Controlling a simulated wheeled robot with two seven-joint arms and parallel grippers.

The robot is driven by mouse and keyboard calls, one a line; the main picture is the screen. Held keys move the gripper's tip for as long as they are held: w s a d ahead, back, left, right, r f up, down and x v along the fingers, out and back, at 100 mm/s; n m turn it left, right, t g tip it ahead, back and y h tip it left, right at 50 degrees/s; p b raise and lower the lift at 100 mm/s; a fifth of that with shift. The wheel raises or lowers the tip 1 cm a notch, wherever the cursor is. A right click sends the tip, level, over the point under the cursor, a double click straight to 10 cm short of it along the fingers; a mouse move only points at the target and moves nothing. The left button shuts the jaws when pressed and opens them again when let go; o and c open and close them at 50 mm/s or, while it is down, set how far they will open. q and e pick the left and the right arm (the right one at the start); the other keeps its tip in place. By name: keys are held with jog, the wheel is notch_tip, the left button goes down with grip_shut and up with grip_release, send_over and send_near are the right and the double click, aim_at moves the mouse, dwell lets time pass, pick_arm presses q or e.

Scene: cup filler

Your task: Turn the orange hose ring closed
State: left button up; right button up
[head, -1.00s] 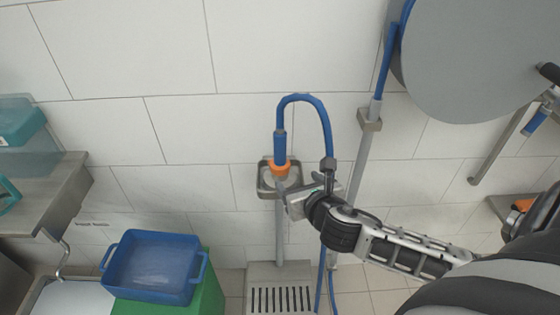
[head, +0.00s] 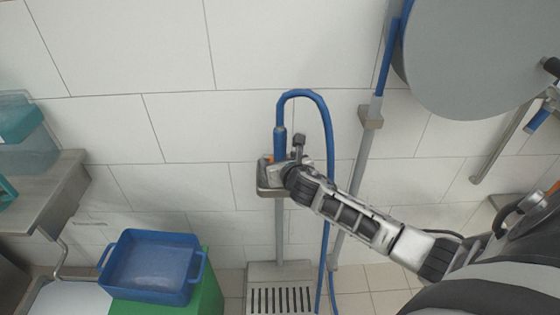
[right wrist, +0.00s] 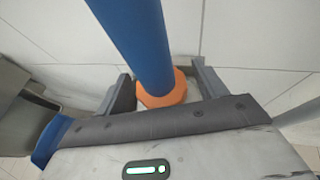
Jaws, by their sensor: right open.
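The orange hose ring (right wrist: 162,90) sits at the lower end of the blue hose nozzle (right wrist: 138,38) in the right wrist view. In the head view only a sliver of the ring (head: 269,158) shows beside my right gripper (head: 279,163), which covers most of it. The right wrist view shows the open fingers of my right gripper (right wrist: 163,88), one on each side of the ring. Whether either finger touches the ring, I cannot tell. The grey holder tray (head: 268,192) is partly hidden behind the gripper. My left gripper is not in view.
The blue hose (head: 326,125) loops over and hangs down to the right of the holder. A grey post (head: 357,175) stands on its right. A blue tub (head: 152,268) on a green box (head: 208,297) is at lower left. A grated floor stand (head: 280,272) is below.

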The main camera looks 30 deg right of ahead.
jog(key=c, duration=1)
jog(key=shift+h, duration=0.3)
jog(key=m+g+h+p, duration=0.1)
jog(key=m+h, duration=0.1)
jog(key=shift+a+r+m, duration=0.1)
jog(key=shift+m, duration=0.3)
jog(key=m+g+h, duration=0.2)
jog(key=m+h, duration=0.1)
jog(key=shift+m+g+h, duration=0.3)
jog(key=shift+g+h, duration=0.1)
jog(key=m+g+h, duration=0.2)
jog(key=shift+m, duration=0.3)
jog(key=shift+m+g+h+b, duration=0.6)
jog(key=shift+m+g+b, duration=0.4)
jog(key=shift+m+g, duration=0.45)
